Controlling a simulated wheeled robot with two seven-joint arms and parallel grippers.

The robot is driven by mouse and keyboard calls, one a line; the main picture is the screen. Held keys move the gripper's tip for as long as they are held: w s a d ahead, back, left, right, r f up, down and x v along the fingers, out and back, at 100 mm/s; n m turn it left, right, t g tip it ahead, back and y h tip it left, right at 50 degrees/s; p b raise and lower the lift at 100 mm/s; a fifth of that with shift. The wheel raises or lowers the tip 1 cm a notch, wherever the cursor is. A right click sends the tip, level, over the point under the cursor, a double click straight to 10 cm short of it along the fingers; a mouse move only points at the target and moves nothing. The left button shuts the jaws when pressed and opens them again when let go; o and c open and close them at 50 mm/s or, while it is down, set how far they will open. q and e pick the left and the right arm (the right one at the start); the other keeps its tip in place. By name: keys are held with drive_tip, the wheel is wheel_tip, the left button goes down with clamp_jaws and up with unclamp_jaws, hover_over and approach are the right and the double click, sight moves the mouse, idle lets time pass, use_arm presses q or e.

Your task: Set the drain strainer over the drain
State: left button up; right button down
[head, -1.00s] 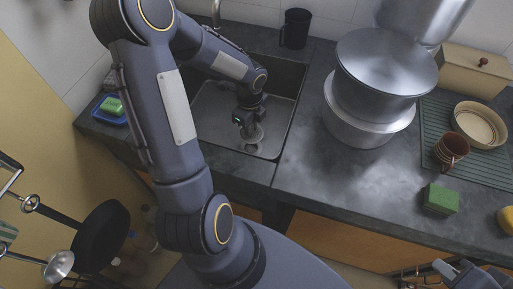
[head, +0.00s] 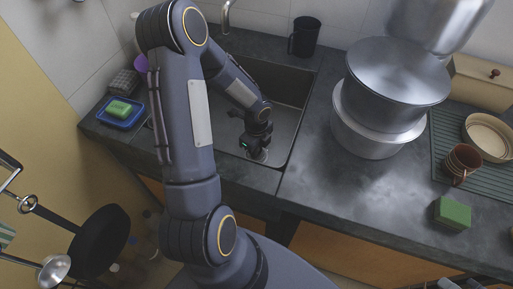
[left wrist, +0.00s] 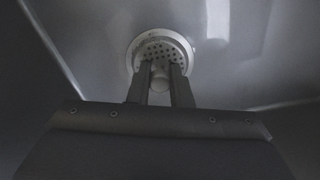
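The drain strainer (left wrist: 158,50) is a pale, round, perforated disc with a small knob, seen at the upper middle of the left wrist view. My left gripper (left wrist: 160,86) has its two dark fingers on either side of the knob, shut on it. A pale ring, the drain rim (left wrist: 134,58), shows around the disc; I cannot tell whether the strainer rests in it or hovers just above. In the head view my left gripper (head: 256,148) reaches down into the sink at the drain and mostly hides the strainer. My right gripper (head: 449,285) barely shows at the bottom edge.
The sink (head: 282,118) has raised walls close around my left arm. A stack of big steel pots (head: 385,100) stands right of it. A black mug (head: 304,36) is behind, a sponge in a blue dish (head: 120,110) to the left, a green block (head: 453,212) to the right.

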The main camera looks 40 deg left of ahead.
use_arm(q)
drive_tip(key=o, duration=0.4)
drive_tip(key=shift+o, duration=0.2)
drive_tip(key=shift+r+p, duration=0.25)
drive_tip(key=shift+p, duration=0.05)
wheel_tip(320, 180, up, 12)
drive_tip(key=p, duration=0.2)
drive_tip(key=s+d+r+n+t+h, duration=0.3)
drive_tip(key=s+d+r+n+t, duration=0.2)
drive_tip(key=s+d+r+n, duration=0.7)
drive_tip(key=s+r+n, duration=0.3)
drive_tip(key=n, duration=0.4)
drive_tip(key=shift+s+d+n+t+h, duration=0.15)
drive_tip(key=shift+s+n+t+h, duration=0.15)
drive_tip(key=shift+n+h, duration=0.1)
drive_tip(key=shift+r, duration=0.1)
